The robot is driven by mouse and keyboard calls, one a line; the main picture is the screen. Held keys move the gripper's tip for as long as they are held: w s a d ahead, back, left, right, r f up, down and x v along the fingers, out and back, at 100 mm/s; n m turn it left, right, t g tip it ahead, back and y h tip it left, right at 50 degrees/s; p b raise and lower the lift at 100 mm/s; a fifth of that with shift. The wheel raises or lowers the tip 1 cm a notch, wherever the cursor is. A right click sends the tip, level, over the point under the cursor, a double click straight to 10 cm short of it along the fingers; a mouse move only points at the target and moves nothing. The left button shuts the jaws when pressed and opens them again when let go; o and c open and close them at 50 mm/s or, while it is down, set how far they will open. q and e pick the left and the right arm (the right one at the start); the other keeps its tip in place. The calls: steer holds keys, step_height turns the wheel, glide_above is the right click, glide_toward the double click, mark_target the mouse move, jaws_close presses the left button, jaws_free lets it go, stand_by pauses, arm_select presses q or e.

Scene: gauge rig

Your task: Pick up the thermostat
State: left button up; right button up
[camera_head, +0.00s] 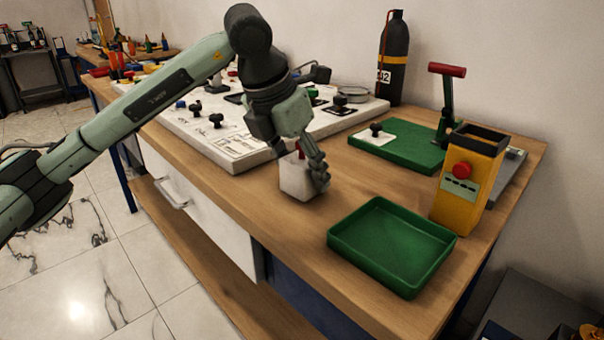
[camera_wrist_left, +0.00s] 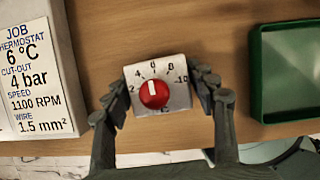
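The thermostat (camera_head: 296,180) is a small white box on the wooden bench top, near the front edge. In the left wrist view the thermostat (camera_wrist_left: 171,74) shows a red knob (camera_wrist_left: 154,94) and a printed scale of numbers. My left gripper (camera_head: 308,172) is down at the box. In the left wrist view the fingers of my left gripper (camera_wrist_left: 161,88) stand on both sides of it, very close to its sides. I cannot tell whether they press on it. In the head view a finger hides its right side. My right gripper is not in view.
A green tray (camera_head: 342,245) lies to the right of the thermostat. A yellow box with a red button (camera_head: 464,191) and a green base with a red-handled lever (camera_head: 446,110) stand beyond. A white panel (camera_head: 190,132) with knobs lies left. A job card (camera_wrist_left: 33,75) shows in the wrist view.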

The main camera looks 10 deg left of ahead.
arm_select(q)
steer(key=c, duration=0.7)
steer(key=shift+c, duration=0.8)
steer(key=shift+r, duration=0.1)
